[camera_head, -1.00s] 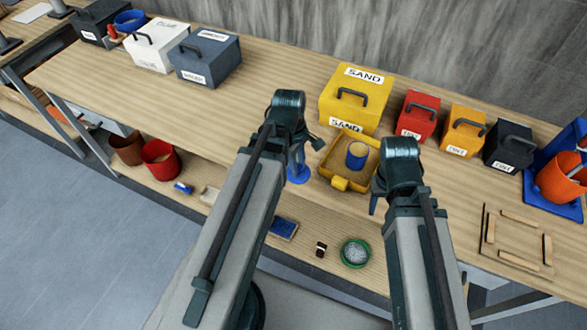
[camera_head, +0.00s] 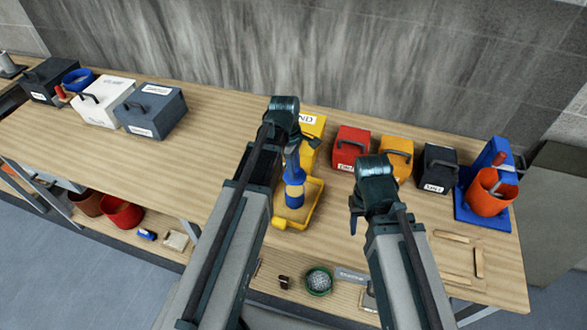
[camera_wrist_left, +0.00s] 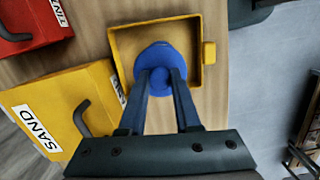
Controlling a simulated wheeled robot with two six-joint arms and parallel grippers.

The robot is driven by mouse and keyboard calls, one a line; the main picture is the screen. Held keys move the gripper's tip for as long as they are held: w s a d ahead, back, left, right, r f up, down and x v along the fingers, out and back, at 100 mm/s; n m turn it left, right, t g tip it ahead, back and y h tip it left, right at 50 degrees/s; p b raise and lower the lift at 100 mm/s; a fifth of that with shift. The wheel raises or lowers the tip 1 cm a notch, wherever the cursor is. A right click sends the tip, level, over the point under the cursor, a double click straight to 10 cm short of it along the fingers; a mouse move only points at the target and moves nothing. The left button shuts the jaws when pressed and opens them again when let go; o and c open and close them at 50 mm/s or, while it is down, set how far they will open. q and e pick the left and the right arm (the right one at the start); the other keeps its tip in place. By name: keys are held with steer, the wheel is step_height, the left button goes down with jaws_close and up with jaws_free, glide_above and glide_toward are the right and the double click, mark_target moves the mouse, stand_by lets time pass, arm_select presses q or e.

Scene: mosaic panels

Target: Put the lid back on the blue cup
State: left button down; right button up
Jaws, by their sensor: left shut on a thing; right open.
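The blue cup (camera_head: 294,196) stands in the yellow tray (camera_head: 309,212). My left gripper (camera_head: 291,160) is shut on the blue lid (camera_head: 292,175) and holds it directly above the cup. In the left wrist view the round lid (camera_wrist_left: 158,57) is between the fingertips and hides the cup below it. A thin pale band shows between lid and cup in the head view; I cannot tell whether they touch. The tray's rim also shows in the left wrist view (camera_wrist_left: 196,50). My right gripper (camera_head: 355,217) is open and empty, to the right of the tray.
A yellow sand box (camera_head: 315,124) stands behind the tray. Red (camera_head: 350,146), orange (camera_head: 397,153) and dark (camera_head: 437,168) boxes stand to its right. An orange bucket (camera_head: 490,197) is on a blue stand.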

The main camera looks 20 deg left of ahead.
arm_select(q)
step_height(320, 180, down, 6)
steer(key=b, duration=0.6)
steer(key=shift+f, duration=0.2)
steer(key=shift+f, duration=0.15)
stand_by(1.7)
steer(key=shift+c, duration=0.2)
jaws_free()
stand_by(0.4)
steer(key=shift+r+p, duration=3.3)
steer(key=shift+r, duration=0.3)
